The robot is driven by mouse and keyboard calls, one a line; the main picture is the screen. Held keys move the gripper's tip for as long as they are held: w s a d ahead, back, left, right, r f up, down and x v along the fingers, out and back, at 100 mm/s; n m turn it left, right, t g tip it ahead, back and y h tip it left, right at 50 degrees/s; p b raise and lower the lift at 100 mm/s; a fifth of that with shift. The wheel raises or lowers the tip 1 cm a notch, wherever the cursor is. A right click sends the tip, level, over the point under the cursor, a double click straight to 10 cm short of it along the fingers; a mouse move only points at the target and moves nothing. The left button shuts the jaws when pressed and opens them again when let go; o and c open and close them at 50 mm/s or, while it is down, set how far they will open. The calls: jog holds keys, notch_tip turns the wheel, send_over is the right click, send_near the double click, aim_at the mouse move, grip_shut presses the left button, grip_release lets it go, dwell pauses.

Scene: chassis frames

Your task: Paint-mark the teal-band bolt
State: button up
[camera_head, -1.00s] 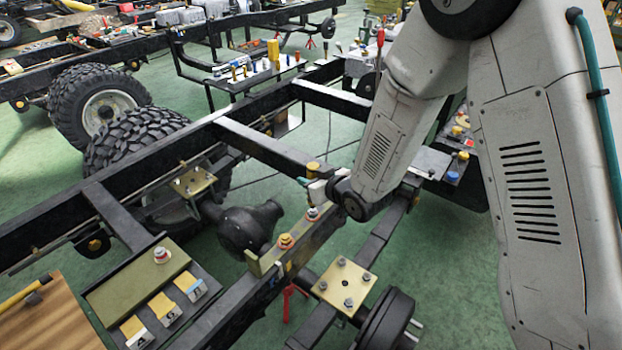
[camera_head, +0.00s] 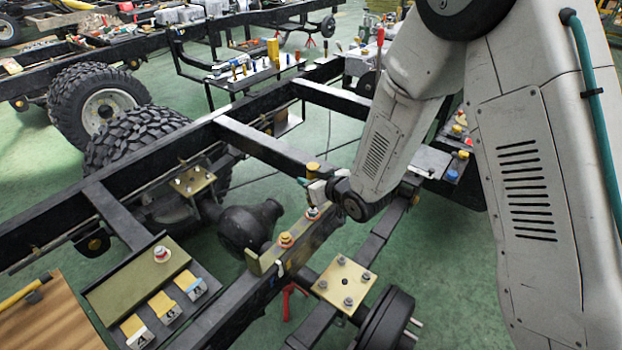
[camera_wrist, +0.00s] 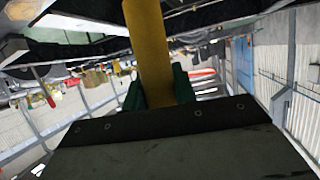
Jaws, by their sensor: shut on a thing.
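My gripper (camera_wrist: 158,88) has green jaws shut on a yellow cylindrical paint marker (camera_wrist: 149,40) in the wrist view. In the head view the marker's yellow end (camera_head: 313,169) shows above the gripper (camera_head: 308,183), over the chassis rail. A second bolt (camera_head: 286,239), orange and yellowish, stands nearer the camera on the same bracket. I cannot make out a teal band on either bolt. The marker's tip is hidden, so contact with a bolt cannot be told.
The black chassis rails (camera_head: 260,148) cross the view. A tray (camera_head: 137,279) with a red-and-white piece and several lettered tags is at lower left. A brass plate (camera_head: 344,284) with several bolts is at lower right. A wooden top (camera_head: 50,320) fills the lower left corner.

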aim_at(311, 163)
jog(key=shift+f, duration=0.1)
dwell(0.6)
jog(key=shift+r, duration=1)
jog(key=shift+r, duration=2.5)
jog(key=shift+d, duration=0.1)
